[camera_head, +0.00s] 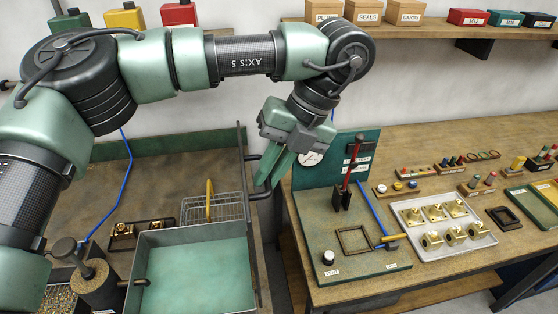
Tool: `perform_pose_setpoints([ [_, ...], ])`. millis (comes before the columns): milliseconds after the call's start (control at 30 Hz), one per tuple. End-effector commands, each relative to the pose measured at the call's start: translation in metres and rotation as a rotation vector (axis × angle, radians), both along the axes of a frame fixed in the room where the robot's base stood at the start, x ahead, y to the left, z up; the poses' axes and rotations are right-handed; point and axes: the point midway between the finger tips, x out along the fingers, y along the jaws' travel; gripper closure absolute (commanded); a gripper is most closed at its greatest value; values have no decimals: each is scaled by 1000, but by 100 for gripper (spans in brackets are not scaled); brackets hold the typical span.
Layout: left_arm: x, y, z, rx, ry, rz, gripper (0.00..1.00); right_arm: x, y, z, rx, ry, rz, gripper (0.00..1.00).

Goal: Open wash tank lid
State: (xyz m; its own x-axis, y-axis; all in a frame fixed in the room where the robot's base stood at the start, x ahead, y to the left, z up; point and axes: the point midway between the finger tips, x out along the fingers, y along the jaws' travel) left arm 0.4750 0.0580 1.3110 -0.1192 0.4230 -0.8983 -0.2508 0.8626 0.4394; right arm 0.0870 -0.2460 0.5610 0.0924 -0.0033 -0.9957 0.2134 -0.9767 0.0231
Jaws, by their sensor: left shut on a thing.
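The wash tank (190,237) is a grey-rimmed box with a pale green inside, at the bottom centre of the head view. Its inside is open to view. The lid (249,225) shows as a thin dark panel seen nearly edge-on, standing steeply along the right side of the tank. A dark bar handle (262,195) sticks out from the lid's right face. My left gripper (268,180) reaches down from above with its green fingers shut on this handle. The fingers hide part of the handle. My right gripper is not in view.
A wire basket with a yellow handle (209,198) stands behind the tank. A motor-like cylinder (97,287) is at its left. Right of a narrow gap, a bench holds a green fixture board (355,270) with a red lever (350,165) and a tray (408,213) of brass parts.

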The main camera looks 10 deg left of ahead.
Motion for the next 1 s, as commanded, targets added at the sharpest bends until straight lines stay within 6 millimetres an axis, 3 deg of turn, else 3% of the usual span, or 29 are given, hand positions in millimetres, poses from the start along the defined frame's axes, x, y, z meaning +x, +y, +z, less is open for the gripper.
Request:
perform_pose_setpoints([
  [200, -1, 3, -5, 29, 15, -2, 100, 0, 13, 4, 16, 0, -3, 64],
  [567, -1, 3, -6, 32, 16, -1, 100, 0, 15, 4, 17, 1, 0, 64],
  [600, -1, 3, -6, 32, 16, -1, 81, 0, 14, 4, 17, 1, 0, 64],
  [667, -1, 3, -5, 31, 15, -2, 67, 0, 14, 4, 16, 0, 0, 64],
  [1000, 0, 1, 1, 32, 9, 1, 67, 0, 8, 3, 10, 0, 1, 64],
])
